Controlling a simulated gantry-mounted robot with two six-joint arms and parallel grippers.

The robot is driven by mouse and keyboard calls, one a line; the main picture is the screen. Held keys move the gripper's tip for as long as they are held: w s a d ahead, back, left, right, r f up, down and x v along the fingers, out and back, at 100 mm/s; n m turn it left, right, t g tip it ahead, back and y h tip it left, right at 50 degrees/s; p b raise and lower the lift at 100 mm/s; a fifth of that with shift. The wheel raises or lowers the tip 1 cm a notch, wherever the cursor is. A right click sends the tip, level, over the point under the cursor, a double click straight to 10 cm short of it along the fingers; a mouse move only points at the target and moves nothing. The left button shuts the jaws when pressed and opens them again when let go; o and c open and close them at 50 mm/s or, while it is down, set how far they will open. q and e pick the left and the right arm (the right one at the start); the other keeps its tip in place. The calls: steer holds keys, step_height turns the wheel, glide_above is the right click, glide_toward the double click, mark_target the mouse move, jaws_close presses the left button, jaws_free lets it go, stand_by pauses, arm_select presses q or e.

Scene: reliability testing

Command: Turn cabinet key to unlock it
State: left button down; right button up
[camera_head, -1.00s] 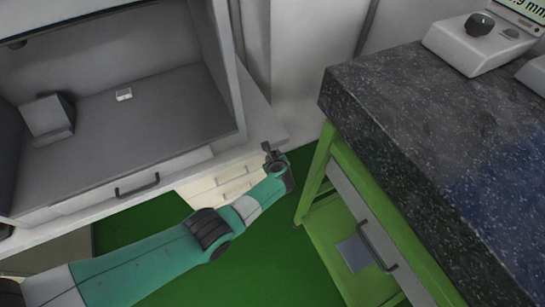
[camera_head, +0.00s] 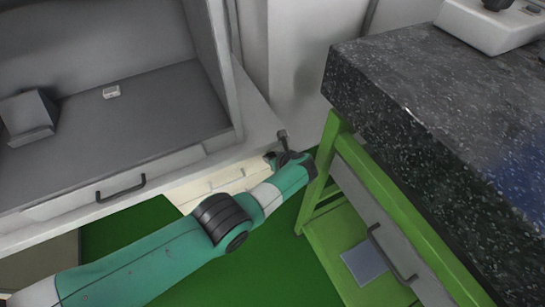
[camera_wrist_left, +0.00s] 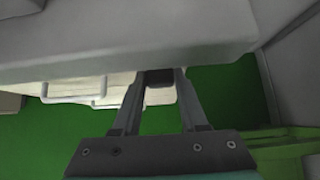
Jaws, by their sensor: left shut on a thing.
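The cream drawer cabinet (camera_head: 207,186) stands below the grey bench at the left, and its drawer fronts with handles (camera_wrist_left: 80,88) show in the left wrist view. My left gripper (camera_head: 280,153) is at the cabinet's right end, under the bench edge. In the left wrist view its fingers (camera_wrist_left: 158,80) are shut on a small dark piece (camera_wrist_left: 158,77) near the cabinet's upper right. I cannot tell from its shape whether this is the key. The lock is hidden. My right gripper is not in view.
The bench edge (camera_wrist_left: 130,60) runs close above my left gripper. A green-framed table (camera_head: 375,180) with a dark speckled top (camera_head: 420,95) stands close on the right. The green floor (camera_head: 255,268) is clear between them.

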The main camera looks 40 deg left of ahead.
arm_select(q)
steer(key=c, duration=0.7)
jaws_free()
steer(key=p+v, duration=0.9)
steer(key=v, duration=0.2)
steer(key=shift+d+r+p, duration=0.25)
steer(key=shift+p, duration=0.15)
